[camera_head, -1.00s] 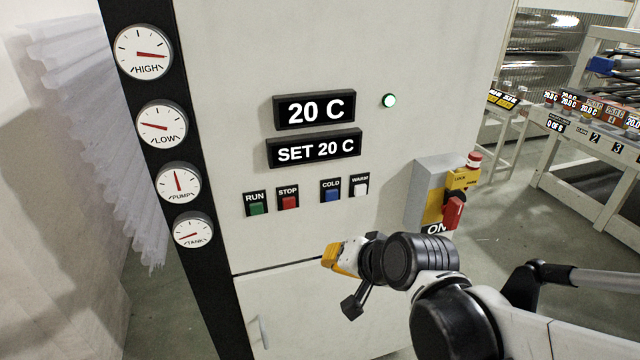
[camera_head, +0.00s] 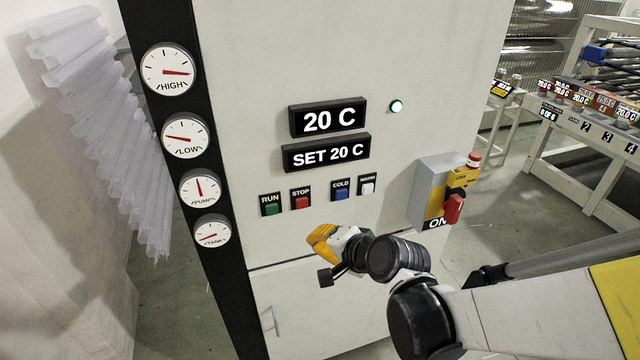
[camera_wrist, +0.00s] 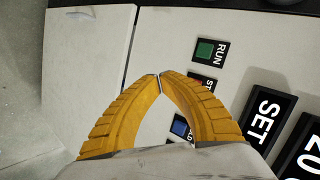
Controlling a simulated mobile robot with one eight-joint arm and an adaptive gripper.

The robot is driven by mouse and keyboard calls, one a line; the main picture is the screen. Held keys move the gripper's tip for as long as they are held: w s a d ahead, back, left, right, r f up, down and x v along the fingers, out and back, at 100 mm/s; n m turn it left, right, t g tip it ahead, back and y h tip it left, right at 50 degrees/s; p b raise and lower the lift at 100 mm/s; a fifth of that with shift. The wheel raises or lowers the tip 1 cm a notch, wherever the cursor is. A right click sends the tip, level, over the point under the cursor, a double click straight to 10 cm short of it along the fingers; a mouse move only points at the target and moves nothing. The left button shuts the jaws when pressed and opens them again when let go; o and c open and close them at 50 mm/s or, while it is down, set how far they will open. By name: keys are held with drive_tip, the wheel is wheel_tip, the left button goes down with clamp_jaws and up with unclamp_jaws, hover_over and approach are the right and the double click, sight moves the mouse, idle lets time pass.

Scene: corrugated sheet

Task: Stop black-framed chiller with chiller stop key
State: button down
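The black-framed chiller (camera_head: 260,70) is a pale cabinet with a black strip down its left side. Its red STOP key (camera_head: 301,203) sits under a STOP label, right of the green RUN key (camera_head: 270,209). My gripper (camera_head: 312,238) is just below the STOP key in the head view, apart from the keys in the picture. In the wrist view the yellow fingers meet at their tips (camera_wrist: 159,76), shut with nothing seen between them. There the right finger hides most of the STOP key; the RUN key (camera_wrist: 205,50) shows clear.
The blue COLD key (camera_head: 341,194) and white WARM key (camera_head: 367,188) lie to the right. Displays read 20 C (camera_head: 328,119) and SET 20 C (camera_head: 326,153). A green-white lamp (camera_head: 396,106) is lit. A switch box (camera_head: 430,190) with a red handle juts out at right.

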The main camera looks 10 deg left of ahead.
approach(297, 212)
drive_tip(key=shift+s+f+x, duration=0.1)
drive_tip(key=shift+s+x, duration=0.05)
drive_tip(key=shift+x, duration=0.6)
drive_tip(key=shift+s+f+x, duration=0.1)
drive_tip(key=shift+f+x, duration=0.05)
drive_tip(key=shift+x, duration=0.6)
drive_tip(key=shift+s+f+x, duration=0.1)
drive_tip(key=shift+s+x, duration=0.05)
drive_tip(key=shift+x, duration=0.6)
drive_tip(key=shift+w, duration=0.15)
drive_tip(key=shift+w+a, duration=0.2)
drive_tip(key=shift+w, duration=0.05)
drive_tip(key=shift+w+a, duration=0.2)
drive_tip(key=shift+w, duration=0.15)
idle(0.3)
drive_tip(key=shift+s+b, duration=0.1)
drive_tip(key=shift+b, duration=0.2)
drive_tip(key=shift+s+d, duration=0.45)
drive_tip(key=shift+s, duration=0.2)
drive_tip(key=s+d, duration=0.1)
drive_tip(key=s, duration=0.2)
drive_tip(key=s+d, duration=0.1)
drive_tip(key=shift+s+d, duration=0.15)
drive_tip(key=shift+d, duration=0.15)
